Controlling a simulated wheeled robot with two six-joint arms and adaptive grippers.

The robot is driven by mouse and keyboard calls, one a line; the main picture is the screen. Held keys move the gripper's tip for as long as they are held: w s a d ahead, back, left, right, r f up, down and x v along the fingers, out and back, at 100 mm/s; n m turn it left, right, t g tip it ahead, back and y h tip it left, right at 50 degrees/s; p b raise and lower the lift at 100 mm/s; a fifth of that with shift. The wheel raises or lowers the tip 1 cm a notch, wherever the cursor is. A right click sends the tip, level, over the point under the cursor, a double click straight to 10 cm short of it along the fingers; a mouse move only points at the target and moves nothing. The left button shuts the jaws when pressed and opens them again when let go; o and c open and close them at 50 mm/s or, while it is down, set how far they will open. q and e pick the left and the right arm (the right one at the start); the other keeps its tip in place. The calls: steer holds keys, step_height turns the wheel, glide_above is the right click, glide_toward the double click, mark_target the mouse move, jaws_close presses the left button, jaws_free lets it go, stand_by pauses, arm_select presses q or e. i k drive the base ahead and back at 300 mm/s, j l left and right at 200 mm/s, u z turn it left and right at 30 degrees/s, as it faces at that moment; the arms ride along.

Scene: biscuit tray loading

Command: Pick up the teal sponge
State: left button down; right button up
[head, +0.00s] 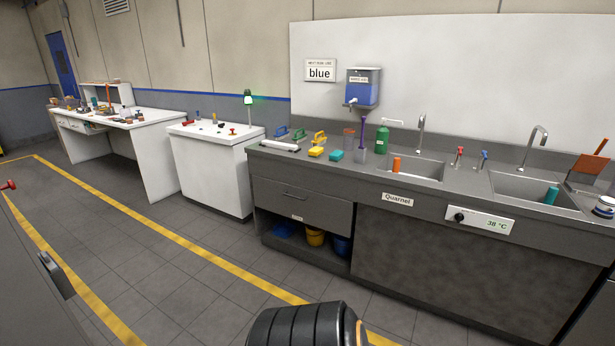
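A green bottle (382,139) and a purple-handled brush (362,133) stand to the right. A white cabinet (215,170) stands left of the counter. The tiled floor (190,265) in front is clear.

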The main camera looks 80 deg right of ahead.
mark_target(336, 156)
steer(key=z, duration=3.35)
steer(key=i+j+z, duration=0.2)
steer(key=i+j, duration=0.2)
steer(key=i+j+z, duration=0.25)
steer(key=j, duration=0.25)
steer(key=i, duration=0.1)
